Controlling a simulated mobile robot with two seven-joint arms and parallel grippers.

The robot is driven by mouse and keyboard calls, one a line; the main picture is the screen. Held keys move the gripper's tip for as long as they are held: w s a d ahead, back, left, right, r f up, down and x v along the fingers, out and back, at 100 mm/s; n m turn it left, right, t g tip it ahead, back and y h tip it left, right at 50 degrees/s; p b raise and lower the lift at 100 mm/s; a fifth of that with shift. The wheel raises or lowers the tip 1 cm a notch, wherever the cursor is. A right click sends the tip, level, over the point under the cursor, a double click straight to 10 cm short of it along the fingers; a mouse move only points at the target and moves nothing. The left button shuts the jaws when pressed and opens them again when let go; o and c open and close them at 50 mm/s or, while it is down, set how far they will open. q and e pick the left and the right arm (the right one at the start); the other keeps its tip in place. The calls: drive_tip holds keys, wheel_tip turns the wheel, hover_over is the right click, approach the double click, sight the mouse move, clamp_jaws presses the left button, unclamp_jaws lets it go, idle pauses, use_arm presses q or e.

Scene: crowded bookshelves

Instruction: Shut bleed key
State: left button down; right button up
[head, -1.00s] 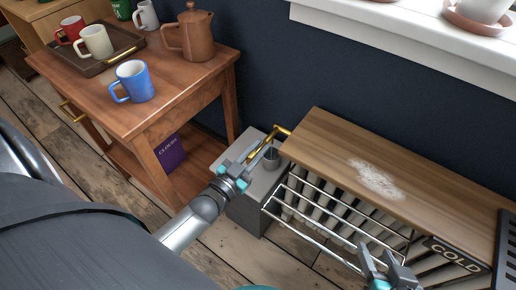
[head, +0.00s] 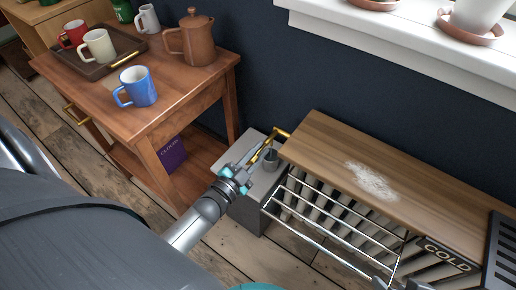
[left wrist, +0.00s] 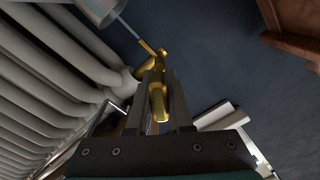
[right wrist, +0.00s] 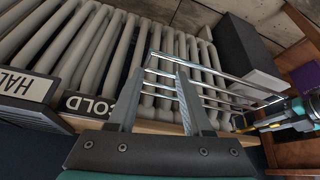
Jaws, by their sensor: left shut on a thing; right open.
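My left gripper (head: 250,166) is at the end of the radiator, beside the brass valve (head: 282,133). In the left wrist view its fingers are shut on the brass bleed key (left wrist: 158,102), which points away toward the valve's brass fitting (left wrist: 152,58). A thin pale streak runs from the fitting's spout to a metal cup (left wrist: 100,8). In the head view the cup (head: 271,162) stands on a grey block. My right gripper (right wrist: 160,78) is open and empty in front of the radiator rails. In the head view only a bit of it shows at the bottom edge.
The radiator (right wrist: 105,60) has a wooden top (head: 330,150) with a white powdery patch, chrome rails (head: 330,235) and a COLD sign (head: 447,254). The cup's grey block (head: 232,165) stands beside it. A wooden side table (head: 150,120) with mugs and a pot is at the left.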

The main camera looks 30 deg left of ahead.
use_arm(q)
drive_tip(key=shift+r+m, duration=0.1)
drive_tip(key=shift+m, duration=1.3)
drive_tip(key=m, duration=0.2)
drive_tip(key=shift+m+p, duration=0.3)
drive_tip(key=shift+m, duration=0.1)
drive_tip(key=m, duration=0.3)
drive_tip(key=shift+d, duration=0.1)
drive_tip(key=shift+f+m, duration=0.2)
drive_tip(key=shift+m, duration=0.8)
use_arm(e)
drive_tip(key=shift+s+d+f, duration=0.1)
drive_tip(key=shift+s+d, duration=0.05)
drive_tip(key=shift+s, duration=0.1)
